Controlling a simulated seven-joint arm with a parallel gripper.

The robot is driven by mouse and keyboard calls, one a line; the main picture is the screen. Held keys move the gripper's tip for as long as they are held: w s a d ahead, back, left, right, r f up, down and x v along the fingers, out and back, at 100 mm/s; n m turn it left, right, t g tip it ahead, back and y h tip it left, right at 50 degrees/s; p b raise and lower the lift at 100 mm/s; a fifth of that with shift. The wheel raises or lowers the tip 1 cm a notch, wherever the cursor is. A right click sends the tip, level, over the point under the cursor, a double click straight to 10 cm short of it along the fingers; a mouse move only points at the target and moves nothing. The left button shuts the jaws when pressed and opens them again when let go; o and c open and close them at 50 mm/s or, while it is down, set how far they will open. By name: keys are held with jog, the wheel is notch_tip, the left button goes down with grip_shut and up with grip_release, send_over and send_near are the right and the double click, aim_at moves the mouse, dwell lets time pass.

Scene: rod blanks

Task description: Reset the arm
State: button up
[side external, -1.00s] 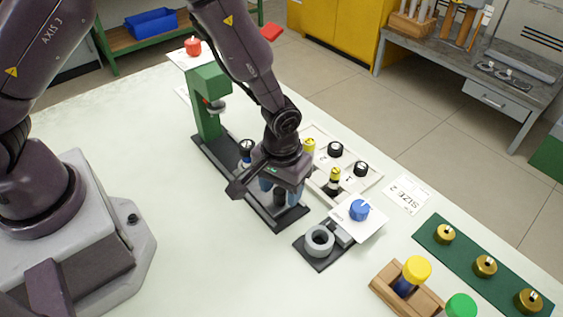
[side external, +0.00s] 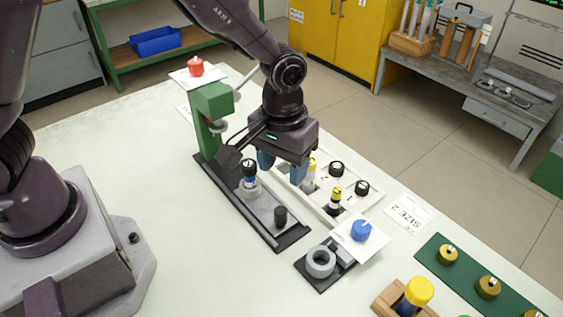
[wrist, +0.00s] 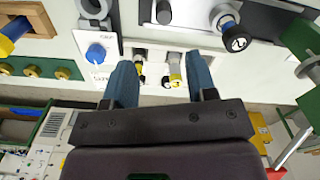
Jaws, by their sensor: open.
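My gripper (side external: 283,160) hangs above the white tray, with its two blue fingers apart and nothing seen between them. In the wrist view my gripper (wrist: 160,88) also shows both blue fingers spread, over the tray's edge. The green press (side external: 211,115) stands on a dark rail base (side external: 286,238) to the left of my gripper. A rod blank with a black cap (side external: 249,175) stands upright on that base, and a short black peg (side external: 280,216) stands near its front end.
The white tray (side external: 321,213) holds several black- and yellow-topped pieces. A blue knob (side external: 361,231), grey ring (side external: 320,261), green strip of brass pieces (side external: 447,254) and wooden holder with a yellow-capped rod (side external: 419,291) lie to the right.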

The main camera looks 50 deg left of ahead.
jog(key=s+a+r+m+t, duration=0.1)
jog(key=s+a+r+t, duration=0.1)
jog(key=s+a+r, duration=0.4)
jog(key=s+a+r+m+t, duration=0.2)
jog(key=s+a+r, duration=0.5)
jog(key=r, duration=0.6)
jog(key=shift+s+m+t, duration=0.3)
jog(key=shift+s+t, duration=0.5)
jog(key=shift+s, duration=0.4)
jog(key=shift+r, duration=0.1)
